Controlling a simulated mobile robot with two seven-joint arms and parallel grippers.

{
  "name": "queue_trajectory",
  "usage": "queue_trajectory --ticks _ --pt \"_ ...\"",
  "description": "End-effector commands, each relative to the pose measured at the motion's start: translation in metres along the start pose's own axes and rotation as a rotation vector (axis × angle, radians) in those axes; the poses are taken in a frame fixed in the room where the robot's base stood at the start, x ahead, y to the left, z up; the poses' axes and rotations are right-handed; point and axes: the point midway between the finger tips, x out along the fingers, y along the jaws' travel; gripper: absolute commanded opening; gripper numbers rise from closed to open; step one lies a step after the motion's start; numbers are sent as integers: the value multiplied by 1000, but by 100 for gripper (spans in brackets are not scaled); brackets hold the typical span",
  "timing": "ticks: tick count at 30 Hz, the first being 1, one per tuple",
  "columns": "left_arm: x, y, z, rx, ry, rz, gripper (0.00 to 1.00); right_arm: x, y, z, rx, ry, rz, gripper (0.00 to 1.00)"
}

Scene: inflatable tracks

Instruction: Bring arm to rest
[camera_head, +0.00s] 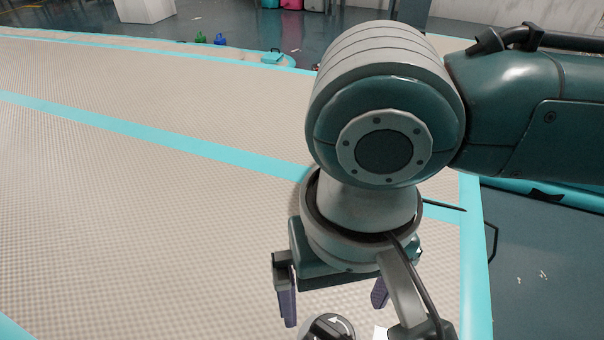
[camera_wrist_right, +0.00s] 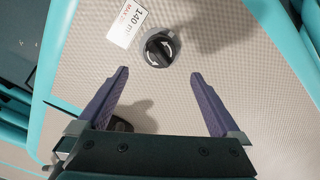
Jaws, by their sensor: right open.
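My right arm comes in from the right in the head view, and its gripper (camera_head: 333,300) points down over the inflatable track (camera_head: 150,210). The gripper's two purple fingers are apart with nothing between them. In the right wrist view, the open gripper (camera_wrist_right: 158,85) shows its fingers spread above the grey textured surface. A round black-and-grey valve knob (camera_wrist_right: 158,48) with a white arrow sits beyond the fingertips, apart from them. The knob also shows at the bottom edge of the head view (camera_head: 330,327), partly cut off. My left gripper is not in view.
A white label (camera_wrist_right: 125,24) lies beside the knob. Turquoise bands edge the track. Blue-grey floor (camera_head: 540,260) lies to the right. Small green and blue items (camera_head: 210,39) stand far off.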

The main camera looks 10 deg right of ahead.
Motion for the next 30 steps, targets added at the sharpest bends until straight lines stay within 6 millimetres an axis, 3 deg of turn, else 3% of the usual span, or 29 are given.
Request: queue_trajectory --ticks 11,14,17,22,26,30 --pt "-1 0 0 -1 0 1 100 -1 0 0 -1 0 -1 100" --pt "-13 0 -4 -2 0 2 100 -15 -9 6 -32 -1 -33 100" --pt "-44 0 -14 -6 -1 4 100 -52 -33 22 -114 8 -127 100" --pt "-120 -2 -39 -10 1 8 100 -153 -67 42 -245 111 -330 100" --pt "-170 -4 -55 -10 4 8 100 -217 -50 42 -257 228 -369 100" --pt "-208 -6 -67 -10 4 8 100 -257 -5 45 -236 305 -297 100"
